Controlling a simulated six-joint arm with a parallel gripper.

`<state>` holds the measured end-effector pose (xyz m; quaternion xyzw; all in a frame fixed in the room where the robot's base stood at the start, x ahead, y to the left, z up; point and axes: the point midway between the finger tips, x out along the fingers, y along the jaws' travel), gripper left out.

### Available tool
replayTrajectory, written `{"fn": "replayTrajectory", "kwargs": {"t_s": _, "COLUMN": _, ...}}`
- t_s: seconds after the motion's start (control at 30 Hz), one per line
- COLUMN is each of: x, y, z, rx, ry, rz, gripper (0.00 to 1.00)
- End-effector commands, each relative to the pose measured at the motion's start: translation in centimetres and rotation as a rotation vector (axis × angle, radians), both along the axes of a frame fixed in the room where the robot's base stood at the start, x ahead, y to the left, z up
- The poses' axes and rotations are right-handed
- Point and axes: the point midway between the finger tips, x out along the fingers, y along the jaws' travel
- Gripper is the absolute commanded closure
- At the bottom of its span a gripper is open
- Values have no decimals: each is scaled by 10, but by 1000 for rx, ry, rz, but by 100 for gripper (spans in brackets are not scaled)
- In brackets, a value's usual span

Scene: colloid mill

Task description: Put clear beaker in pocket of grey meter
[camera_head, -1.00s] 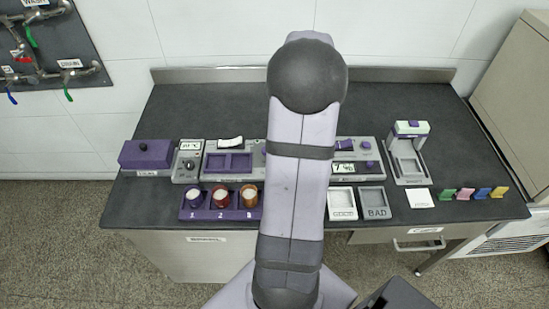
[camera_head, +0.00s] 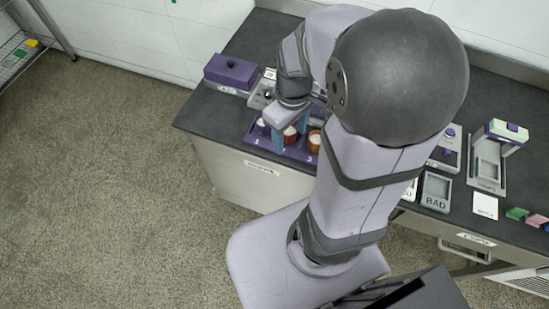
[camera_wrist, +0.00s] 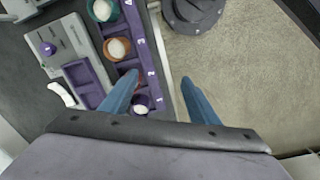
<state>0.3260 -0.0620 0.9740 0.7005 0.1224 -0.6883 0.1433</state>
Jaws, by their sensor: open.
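I cannot make out a clear beaker in either view. I cannot tell which grey unit is the meter. A grey unit with a purple knob (camera_head: 447,152) shows right of my arm in the head view, its left part hidden.
The rack also holds an orange jar (camera_wrist: 117,48), a teal jar (camera_wrist: 103,10) and a purple jar (camera_wrist: 140,109). A purple box (camera_head: 231,72) stands at the far left. The BAD tray (camera_head: 435,192) and a white-topped stand (camera_head: 488,158) are at right. Floor lies beyond the bench edge.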

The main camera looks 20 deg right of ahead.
Motion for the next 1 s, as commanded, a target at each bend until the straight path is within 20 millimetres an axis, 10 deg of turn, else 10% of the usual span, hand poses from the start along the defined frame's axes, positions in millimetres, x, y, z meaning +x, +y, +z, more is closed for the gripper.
{"fn": "replayTrajectory", "kwargs": {"t_s": 0.3, "x": -40, "y": 56, "z": -9, "rx": 26, "ry": 13, "rz": -320, "gripper": 45}}
{"fn": "replayTrajectory", "kwargs": {"t_s": 1.0, "x": -46, "y": 62, "z": -21, "rx": 28, "ry": 16, "rz": -378, "gripper": 45}}
